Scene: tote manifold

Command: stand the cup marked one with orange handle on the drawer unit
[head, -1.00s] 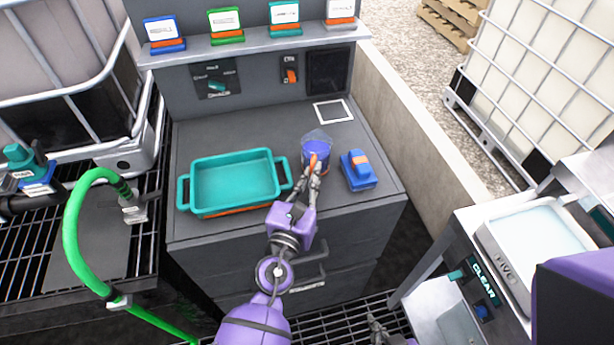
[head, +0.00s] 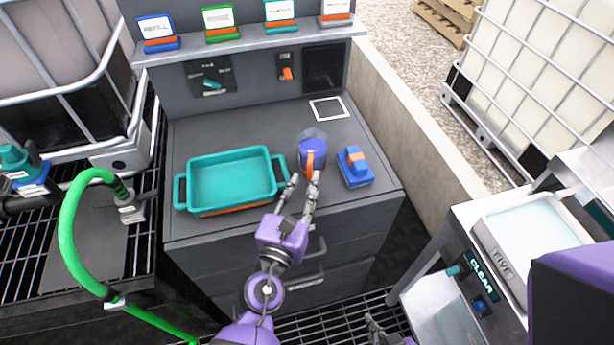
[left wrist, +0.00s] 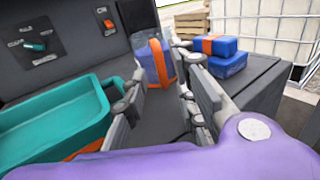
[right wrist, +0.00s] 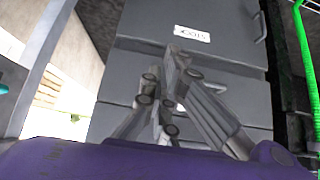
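The blue cup with the orange handle (head: 312,150) stands upright on the top of the grey drawer unit (head: 235,135), between the teal tray and a blue block. Its number mark is not readable. The cup also shows in the left wrist view (left wrist: 152,62), past the fingers. My left gripper (head: 300,184) is open and empty in front of the cup, its fingertips apart and close to the orange handle. My right gripper (right wrist: 165,95) appears shut and empty, low before the drawer fronts. Only its tips show at the bottom of the head view.
The teal tray (head: 232,157) is left of the cup. A blue block with an orange part (head: 356,168) stands right of it. A shelf (head: 250,47) with several labelled holders runs along the back. A green hose (head: 70,230) curves at the left. Bare top lies behind the cup.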

